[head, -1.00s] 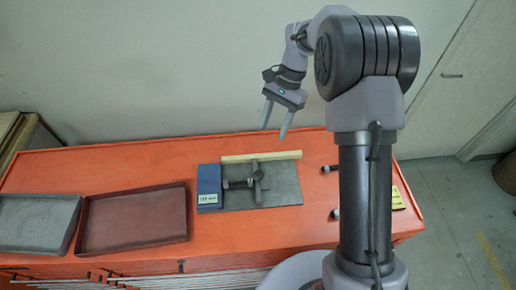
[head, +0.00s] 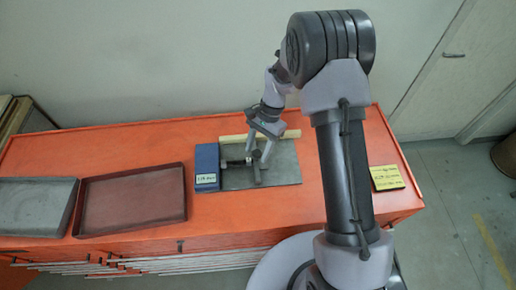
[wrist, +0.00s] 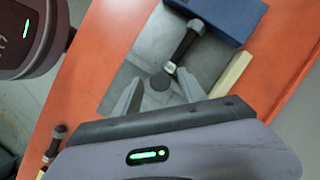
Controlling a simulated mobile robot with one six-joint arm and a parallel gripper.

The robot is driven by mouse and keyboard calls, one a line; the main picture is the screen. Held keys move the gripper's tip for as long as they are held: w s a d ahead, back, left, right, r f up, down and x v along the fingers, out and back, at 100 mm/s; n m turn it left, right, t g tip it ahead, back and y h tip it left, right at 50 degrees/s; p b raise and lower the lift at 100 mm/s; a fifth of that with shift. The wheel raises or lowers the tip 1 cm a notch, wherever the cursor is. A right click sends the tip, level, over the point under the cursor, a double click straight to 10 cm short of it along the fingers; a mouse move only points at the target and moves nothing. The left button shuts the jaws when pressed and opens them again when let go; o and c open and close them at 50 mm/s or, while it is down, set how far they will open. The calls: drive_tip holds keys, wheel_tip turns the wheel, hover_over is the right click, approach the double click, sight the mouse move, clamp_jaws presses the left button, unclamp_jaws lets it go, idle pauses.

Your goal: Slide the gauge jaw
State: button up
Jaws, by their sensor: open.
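The gauge has a blue block (head: 207,168) at the left of a grey plate (head: 285,170) on the orange bench. A dark grey jaw (head: 257,178) stands on the plate, right of the block. A dark rod with a pale tip (wrist: 171,67) lies between block and jaw; its contact with the jaw is unclear. My gripper (head: 258,152) is low over the plate, pointing down, its fingers apart. In the wrist view a round dark post (wrist: 160,82) of the jaw shows between the open fingers. I cannot tell whether either finger touches it.
A cream strip (head: 285,134) lies along the plate's back edge. A dark red tray (head: 130,205) and a grey tray (head: 35,205) stand to the left. A yellow pad (head: 387,177) lies at the right end. The bench between plate and trays is narrow.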

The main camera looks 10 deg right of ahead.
clamp_jaws()
idle(1.4)
